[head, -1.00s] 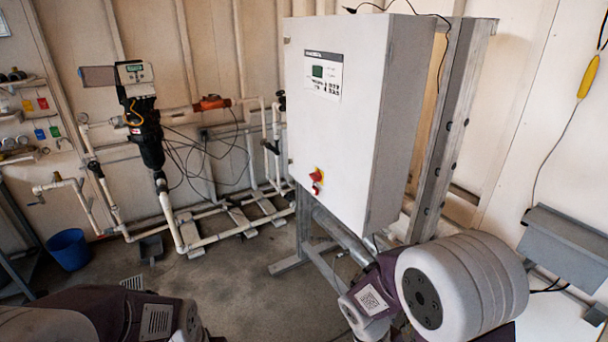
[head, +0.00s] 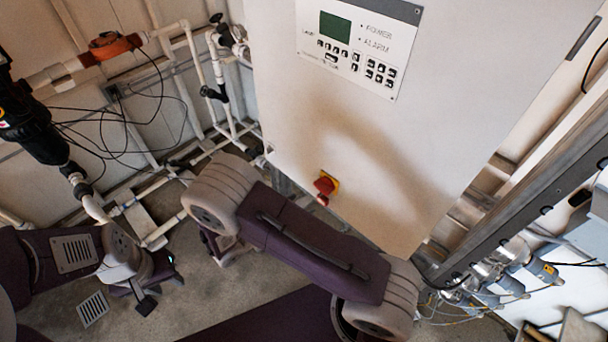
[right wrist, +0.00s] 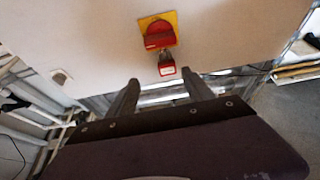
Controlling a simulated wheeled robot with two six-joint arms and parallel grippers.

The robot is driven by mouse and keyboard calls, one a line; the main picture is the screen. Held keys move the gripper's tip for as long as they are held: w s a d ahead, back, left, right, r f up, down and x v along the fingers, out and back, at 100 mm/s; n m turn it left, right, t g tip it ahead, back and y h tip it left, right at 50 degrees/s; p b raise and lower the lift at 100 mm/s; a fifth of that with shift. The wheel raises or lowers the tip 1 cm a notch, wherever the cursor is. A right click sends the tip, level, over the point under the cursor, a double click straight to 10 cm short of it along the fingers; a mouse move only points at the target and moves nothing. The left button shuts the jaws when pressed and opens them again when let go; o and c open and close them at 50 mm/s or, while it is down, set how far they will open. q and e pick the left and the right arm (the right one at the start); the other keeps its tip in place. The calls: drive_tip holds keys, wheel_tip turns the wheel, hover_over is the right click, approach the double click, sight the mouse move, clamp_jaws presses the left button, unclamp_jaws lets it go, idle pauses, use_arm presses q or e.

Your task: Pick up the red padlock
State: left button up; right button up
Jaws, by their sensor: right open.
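The red padlock (right wrist: 167,66) hangs below a red rotary switch (right wrist: 158,35) on a yellow plate, on the front of the white cabinet. In the head view, the padlock (head: 323,200) is small, just under the switch (head: 327,184). My right gripper (right wrist: 162,92) is open and empty in the right wrist view. Its two dark fingers point toward the cabinet, with the padlock ahead, roughly between their tips and apart from them. In the head view my right arm's links largely hide this gripper. My left gripper (head: 160,288) is low at the left, far from the padlock; its opening is unclear.
The white cabinet (head: 400,150) fills the middle, with a control panel (head: 360,45) above the switch. White pipes (head: 195,75) and loose black cables are at the left. A metal upright (head: 540,180) stands right of the cabinet. Grey floor shows below.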

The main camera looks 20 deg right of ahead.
sight(322, 198)
drive_tip(key=p+x, duration=0.1)
drive_tip(key=x, duration=0.1)
drive_tip(key=p+x, duration=0.1)
drive_tip(key=x, duration=0.2)
drive_tip(key=s+p+x, duration=0.1)
drive_tip(key=x, duration=0.1)
drive_tip(key=shift+d, duration=0.55)
drive_tip(key=shift+w+d+f, duration=0.1)
drive_tip(key=shift+d+f, duration=0.2)
drive_tip(key=shift+d, duration=0.2)
drive_tip(key=shift+w+a, duration=0.1)
drive_tip(key=shift+c, duration=0.9)
drive_tip(key=c, duration=1.1)
use_arm(q)
drive_tip(key=r, duration=0.1)
drive_tip(key=s+r, duration=0.1)
drive_tip(key=r, duration=0.1)
drive_tip(key=shift+s+d+r, duration=0.1)
drive_tip(key=shift+s+r, duration=0.05)
use_arm(e)
clamp_jaws()
